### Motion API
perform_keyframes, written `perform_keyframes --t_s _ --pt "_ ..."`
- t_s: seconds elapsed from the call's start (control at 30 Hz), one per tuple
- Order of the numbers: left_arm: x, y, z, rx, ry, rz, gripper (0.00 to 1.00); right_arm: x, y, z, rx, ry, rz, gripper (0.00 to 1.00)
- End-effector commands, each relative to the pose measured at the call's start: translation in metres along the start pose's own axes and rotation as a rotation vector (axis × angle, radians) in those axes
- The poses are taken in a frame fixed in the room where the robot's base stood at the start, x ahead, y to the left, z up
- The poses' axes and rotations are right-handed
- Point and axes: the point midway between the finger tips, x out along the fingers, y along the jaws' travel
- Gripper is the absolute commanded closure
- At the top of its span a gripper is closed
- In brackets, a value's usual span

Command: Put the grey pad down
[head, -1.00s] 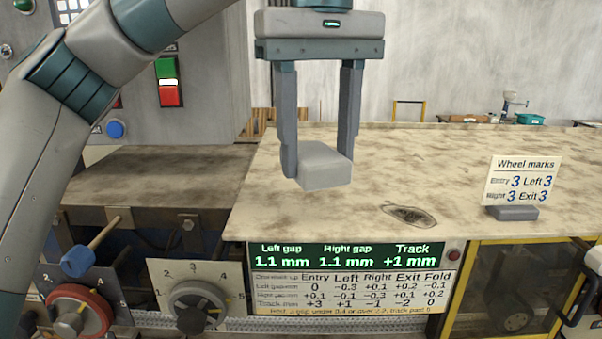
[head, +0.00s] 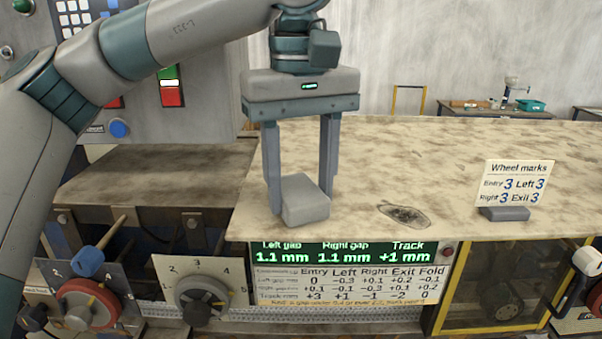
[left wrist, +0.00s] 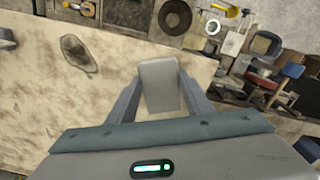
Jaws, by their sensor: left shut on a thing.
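The grey pad (head: 305,202) is a small light block between the fingers of my left gripper (head: 300,198), which is shut on it. In the head view the pad is low over the left front part of the mottled table top (head: 350,160); I cannot tell whether it touches the surface. In the left wrist view the pad (left wrist: 159,86) sits between the two fingertips (left wrist: 160,95), with the table top (left wrist: 50,115) behind it. My right gripper is not in view.
A "Wheel marks" sign (head: 515,182) stands on a grey base to the right. A dark oval mark (head: 404,214) lies on the table between. Below the front edge are a gap display (head: 343,254), dials (head: 201,301) and a blue-ended lever (head: 88,261).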

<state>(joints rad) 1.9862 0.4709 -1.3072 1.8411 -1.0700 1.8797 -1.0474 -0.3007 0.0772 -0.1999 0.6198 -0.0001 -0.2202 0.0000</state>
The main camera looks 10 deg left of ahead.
Motion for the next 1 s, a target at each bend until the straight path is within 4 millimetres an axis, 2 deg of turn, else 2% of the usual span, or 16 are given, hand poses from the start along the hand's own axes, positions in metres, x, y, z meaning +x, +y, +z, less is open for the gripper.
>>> perform_keyframes --t_s 0.43,0.47,0.53,1.0 --pt "0.0074 0.0 0.0003 0.001 -0.001 0.0 0.79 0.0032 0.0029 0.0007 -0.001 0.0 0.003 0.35" --pt "0.007 0.0 0.0003 0.001 -0.001 0.0 0.52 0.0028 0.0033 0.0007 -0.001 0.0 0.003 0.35" --pt "0.006 0.0 0.0003 0.0 -0.001 0.0 0.35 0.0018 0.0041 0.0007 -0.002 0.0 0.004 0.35" --pt "0.0006 -0.0001 0.0002 0.0 0.001 0.0 0.35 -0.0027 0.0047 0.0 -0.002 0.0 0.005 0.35"
